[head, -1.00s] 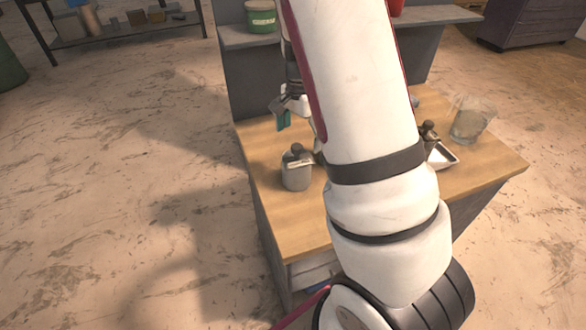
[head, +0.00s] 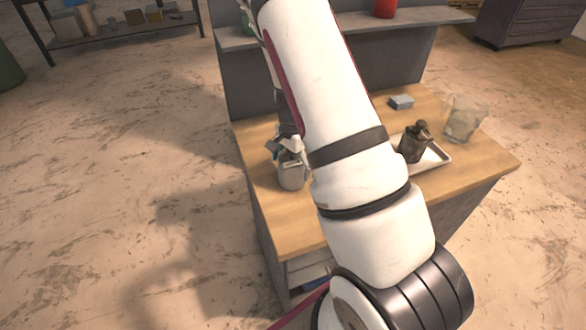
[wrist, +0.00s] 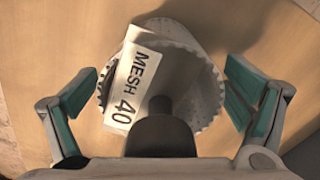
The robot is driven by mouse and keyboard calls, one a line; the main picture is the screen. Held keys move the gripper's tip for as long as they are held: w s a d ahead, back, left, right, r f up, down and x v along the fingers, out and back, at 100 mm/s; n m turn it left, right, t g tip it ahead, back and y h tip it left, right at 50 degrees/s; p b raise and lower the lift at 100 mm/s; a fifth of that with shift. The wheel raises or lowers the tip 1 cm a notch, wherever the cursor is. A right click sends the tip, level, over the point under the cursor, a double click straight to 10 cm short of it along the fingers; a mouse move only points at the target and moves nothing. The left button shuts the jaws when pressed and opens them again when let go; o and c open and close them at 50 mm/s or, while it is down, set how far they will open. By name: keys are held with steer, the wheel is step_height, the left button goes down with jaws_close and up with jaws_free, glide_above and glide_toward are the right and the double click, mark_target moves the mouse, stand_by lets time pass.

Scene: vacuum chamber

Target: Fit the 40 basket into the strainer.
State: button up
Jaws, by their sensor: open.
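The 40 basket (head: 291,179) is a grey, round mesh canister standing near the left front of the wooden bench. In the wrist view the basket (wrist: 207,98) has a toothed rim, a dark knob and a white tag reading "MESH 40". My gripper (wrist: 161,88) is open, with its teal-padded fingers on either side of the basket and gaps visible beside it. In the head view my gripper (head: 287,149) is right above the basket, partly hiding its top. I cannot pick out the strainer with certainty; my arm covers the middle of the bench.
A dark knobbed canister (head: 411,146) stands on a pale tray (head: 437,157) right of my arm. A clear container (head: 464,120) is at the bench's right, and a small grey block (head: 401,102) lies near the back. A raised shelf (head: 420,22) runs behind the bench (head: 480,165).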

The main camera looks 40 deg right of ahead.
steer(key=shift+c, duration=0.5)
steer(key=c, duration=1.4)
steer(key=shift+r, duration=0.1)
